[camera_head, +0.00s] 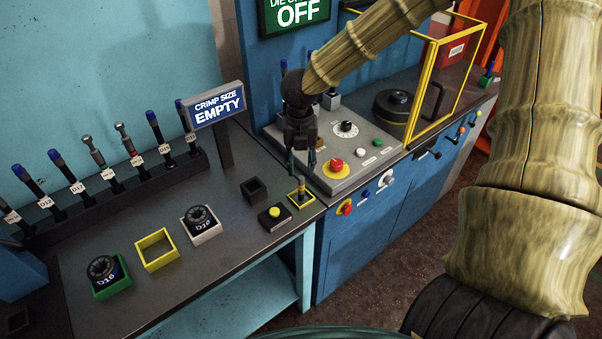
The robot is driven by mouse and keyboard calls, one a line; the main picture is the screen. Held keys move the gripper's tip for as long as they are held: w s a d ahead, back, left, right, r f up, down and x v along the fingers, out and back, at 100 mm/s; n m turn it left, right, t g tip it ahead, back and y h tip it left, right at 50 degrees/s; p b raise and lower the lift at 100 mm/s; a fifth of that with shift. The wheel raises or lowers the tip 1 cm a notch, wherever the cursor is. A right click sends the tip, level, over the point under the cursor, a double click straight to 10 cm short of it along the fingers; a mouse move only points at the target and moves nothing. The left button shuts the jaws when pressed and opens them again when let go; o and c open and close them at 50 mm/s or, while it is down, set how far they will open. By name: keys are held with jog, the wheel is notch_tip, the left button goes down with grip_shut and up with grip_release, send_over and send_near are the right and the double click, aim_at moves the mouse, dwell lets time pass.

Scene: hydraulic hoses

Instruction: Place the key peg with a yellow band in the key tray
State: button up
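The key peg with a yellow band (301,188) is a small dark upright peg. It stands within the small yellow-rimmed key tray (292,205) at the right end of the grey bench. My gripper (301,168) is just above the peg and points down. Its two dark fingers are spread apart, with nothing visible between them. A small gap shows between the fingertips and the peg's top. The peg's lower end is partly hidden by the tray's rim.
A yellow-button box (274,217) and a dark square holder (254,190) stand left of the tray. The control panel with a red button (336,165) is close behind on the right. An "EMPTY" sign (219,106) rises at the back. Green, yellow and white bins line the bench's front.

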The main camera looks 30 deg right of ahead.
notch_tip(320, 180, up, 5)
jog(key=shift+f+b, duration=0.1)
jog(key=shift+b, duration=0.25)
dwell(0.3)
